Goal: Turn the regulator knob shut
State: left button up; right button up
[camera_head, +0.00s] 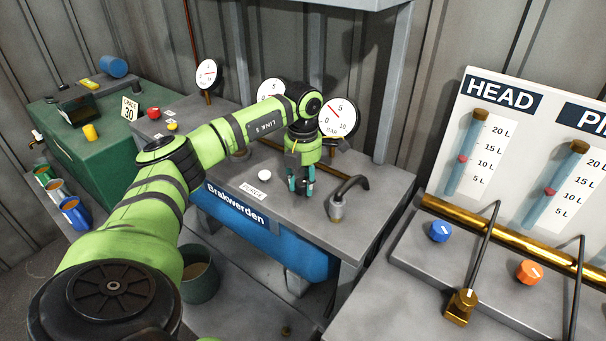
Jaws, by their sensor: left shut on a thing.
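My left gripper (301,188) points down over the grey bench top (225,172), just left of a dark bent tap or spout. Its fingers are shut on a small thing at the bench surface. That thing is almost wholly hidden by the fingers; by its place below the gauges I take it for the regulator knob. A round white gauge marked BAR (338,117) stands behind the gripper, partly beside my wrist. A second gauge (271,90) is partly hidden by my arm. My right gripper is not in view.
A white button (264,175) and a small label lie left of the gripper. The bent spout (345,200) stands close on its right. A blue tank (262,240) is below the bench. A panel with gauge tubes, an orange knob (529,272) and a blue knob (440,231) fills the right.

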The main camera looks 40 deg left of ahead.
pick_arm(q)
jog(key=n+p, duration=0.1)
jog(key=n, duration=0.5)
jog(key=shift+p, duration=0.3)
jog(key=n+p, duration=0.1)
jog(key=n, duration=0.5)
jog(key=shift+f+n, duration=0.1)
jog(key=shift+n, duration=0.2)
jog(key=o, duration=1.1)
jog(key=shift+o, duration=0.2)
